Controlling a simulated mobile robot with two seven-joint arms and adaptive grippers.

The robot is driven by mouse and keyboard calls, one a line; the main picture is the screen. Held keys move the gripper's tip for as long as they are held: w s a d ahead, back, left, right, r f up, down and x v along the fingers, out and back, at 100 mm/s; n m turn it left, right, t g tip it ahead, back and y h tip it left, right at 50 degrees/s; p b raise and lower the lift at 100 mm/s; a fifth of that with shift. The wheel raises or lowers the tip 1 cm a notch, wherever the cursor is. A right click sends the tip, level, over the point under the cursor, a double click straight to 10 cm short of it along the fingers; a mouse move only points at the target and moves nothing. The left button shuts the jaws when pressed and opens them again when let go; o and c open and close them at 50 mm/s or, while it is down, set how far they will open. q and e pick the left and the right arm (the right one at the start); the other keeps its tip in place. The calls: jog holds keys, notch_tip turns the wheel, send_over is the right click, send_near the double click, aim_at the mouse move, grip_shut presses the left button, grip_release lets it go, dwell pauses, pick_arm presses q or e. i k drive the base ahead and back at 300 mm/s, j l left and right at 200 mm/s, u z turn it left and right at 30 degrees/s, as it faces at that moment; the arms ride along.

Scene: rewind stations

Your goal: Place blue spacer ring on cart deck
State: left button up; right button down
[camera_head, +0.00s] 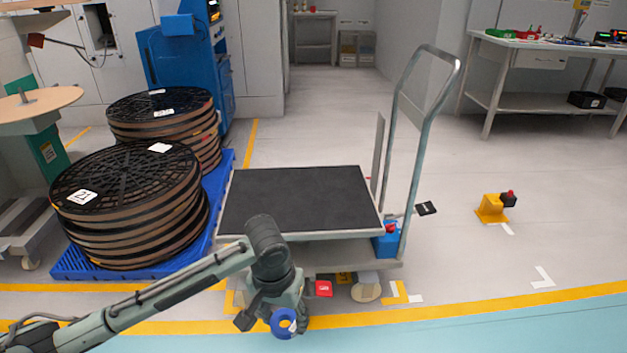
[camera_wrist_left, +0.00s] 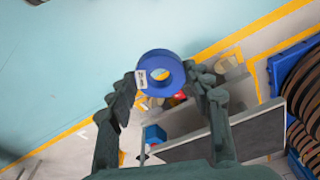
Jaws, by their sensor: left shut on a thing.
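The blue spacer ring (camera_head: 285,322) is in my left gripper (camera_head: 272,318), low in front of the cart's near edge in the head view. In the left wrist view the ring (camera_wrist_left: 160,74) sits between the two fingertips of the left gripper (camera_wrist_left: 166,82), with a white label on its left side. The left gripper is shut on it. The cart deck (camera_head: 300,197) is a flat black surface with a light rim, bare and empty. The ring is apart from the deck, on its near side. My right gripper is not in view.
Stacked black reels (camera_head: 130,205) stand on a blue pallet (camera_head: 228,172) left of the cart. The cart's tall handle (camera_head: 420,140) rises at its right. A workbench (camera_head: 545,42) is at the back right.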

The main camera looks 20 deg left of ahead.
aim_at(272, 206)
jog(key=i+u, duration=0.2)
jog(key=i, duration=0.35)
jog(key=i+l+u, duration=0.2)
jog(key=i, duration=0.35)
jog(key=i+l+u, duration=0.2)
jog(key=i, duration=0.35)
jog(key=l, duration=0.1)
